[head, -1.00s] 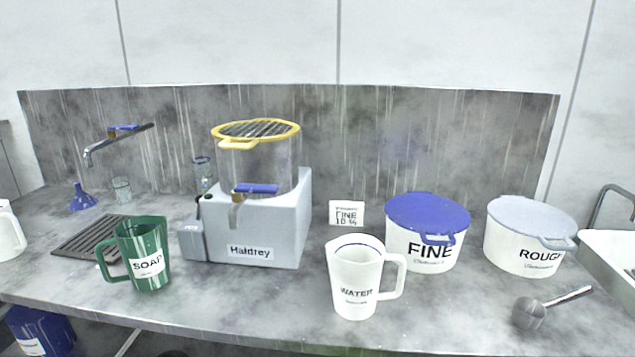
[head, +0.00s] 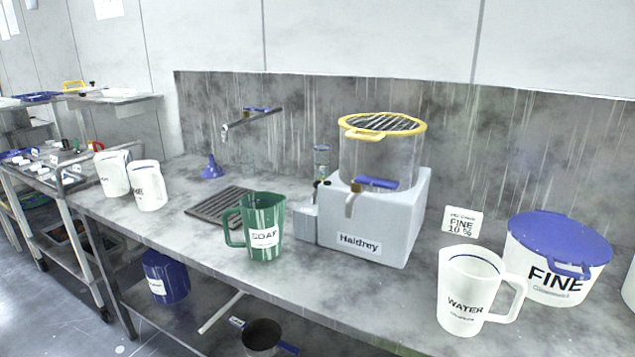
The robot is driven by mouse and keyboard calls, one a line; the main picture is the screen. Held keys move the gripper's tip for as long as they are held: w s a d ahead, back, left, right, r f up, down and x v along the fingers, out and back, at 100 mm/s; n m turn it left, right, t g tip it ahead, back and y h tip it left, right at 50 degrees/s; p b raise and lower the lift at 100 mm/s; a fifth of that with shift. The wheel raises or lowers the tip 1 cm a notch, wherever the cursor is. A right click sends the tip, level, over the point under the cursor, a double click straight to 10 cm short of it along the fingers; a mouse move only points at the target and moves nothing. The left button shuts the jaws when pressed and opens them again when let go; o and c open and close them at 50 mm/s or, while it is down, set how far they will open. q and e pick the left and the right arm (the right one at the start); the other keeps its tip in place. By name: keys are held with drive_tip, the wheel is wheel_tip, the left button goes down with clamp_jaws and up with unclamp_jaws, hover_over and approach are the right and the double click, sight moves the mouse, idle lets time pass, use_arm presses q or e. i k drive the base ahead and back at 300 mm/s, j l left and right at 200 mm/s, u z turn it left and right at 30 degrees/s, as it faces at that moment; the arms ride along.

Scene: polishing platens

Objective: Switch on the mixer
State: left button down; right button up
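The mixer (head: 395,225) is a light grey box marked "Haldrey" on the bench. A clear drum (head: 378,160) stands on it under a yellow-rimmed grille lid (head: 382,125). A tap with a blue lever (head: 376,183) is on its front. A smaller grey box (head: 306,224) is attached at its left side, with a small dark part (head: 318,184) above it. I cannot make out whether that part is a switch. Neither of my grippers is in view.
A green SOAP jug (head: 264,228) stands in front of the mixer's left side. A white WATER jug (head: 468,290) and a blue-lidded FINE tub (head: 555,262) stand to the right. A drain grate (head: 215,207) lies at left. A wheeled cart (head: 65,190) stands beyond the bench's left end.

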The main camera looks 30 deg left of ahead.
sight(316, 184)
drive_tip(key=j, duration=0.5)
drive_tip(key=i+j+u, duration=0.15)
drive_tip(key=j, duration=0.35)
drive_tip(key=i+j, duration=0.1)
drive_tip(key=j, duration=0.35)
drive_tip(key=j+u, duration=0.15)
drive_tip(key=j, duration=0.35)
drive_tip(key=i+j, duration=0.2)
drive_tip(key=j, duration=0.25)
drive_tip(key=i+j+u, duration=0.1)
drive_tip(key=j, duration=0.4)
drive_tip(key=i+j+u, duration=0.1)
drive_tip(key=j, duration=0.35)
drive_tip(key=i+j, duration=0.2)
drive_tip(key=j, duration=0.25)
drive_tip(key=u, duration=0.05)
